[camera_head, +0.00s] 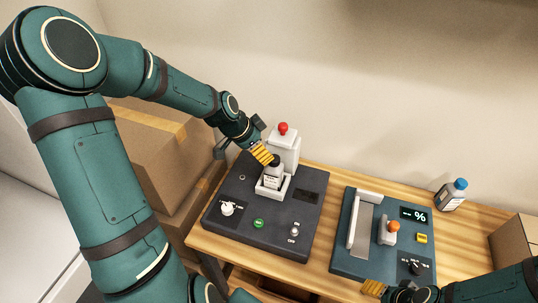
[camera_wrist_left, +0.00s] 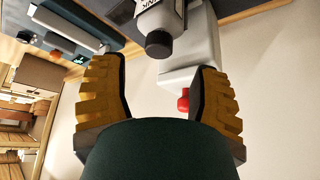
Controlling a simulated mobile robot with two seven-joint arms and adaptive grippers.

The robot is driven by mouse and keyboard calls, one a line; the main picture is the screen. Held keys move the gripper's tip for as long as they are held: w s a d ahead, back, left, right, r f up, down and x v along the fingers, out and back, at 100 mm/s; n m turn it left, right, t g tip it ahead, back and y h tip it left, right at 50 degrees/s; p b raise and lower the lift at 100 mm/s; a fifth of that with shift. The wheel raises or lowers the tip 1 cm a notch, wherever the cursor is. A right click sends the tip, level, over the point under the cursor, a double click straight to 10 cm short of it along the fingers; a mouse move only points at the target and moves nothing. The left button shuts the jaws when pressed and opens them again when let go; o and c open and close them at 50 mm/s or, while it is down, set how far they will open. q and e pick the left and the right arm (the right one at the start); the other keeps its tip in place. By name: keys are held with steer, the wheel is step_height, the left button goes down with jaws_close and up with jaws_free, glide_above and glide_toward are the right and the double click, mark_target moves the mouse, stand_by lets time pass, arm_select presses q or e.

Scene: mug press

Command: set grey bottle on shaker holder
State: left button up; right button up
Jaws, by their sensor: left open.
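The grey bottle (camera_head: 272,178), with a dark grey cap and a pale label, stands upright in the white shaker holder (camera_head: 285,191) on a dark machine. My left gripper (camera_head: 262,153) is just above and beside the bottle's cap, its yellow-padded fingers apart. In the left wrist view the cap (camera_wrist_left: 159,44) lies beyond the two open fingers (camera_wrist_left: 158,75), with nothing held between them. My right gripper (camera_head: 386,291) shows only in part at the bottom of the head view, and its opening cannot be made out.
A white block with a red knob (camera_head: 283,129) stands right behind the bottle. A blue machine (camera_head: 345,258) with a white handle and an orange-topped lever is to the right. A blue-capped bottle (camera_head: 452,196) stands farther right. Cardboard boxes (camera_head: 150,150) are at left.

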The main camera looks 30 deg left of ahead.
steer(key=shift+r, duration=0.4)
arm_select(q)
steer(key=v, duration=0.4)
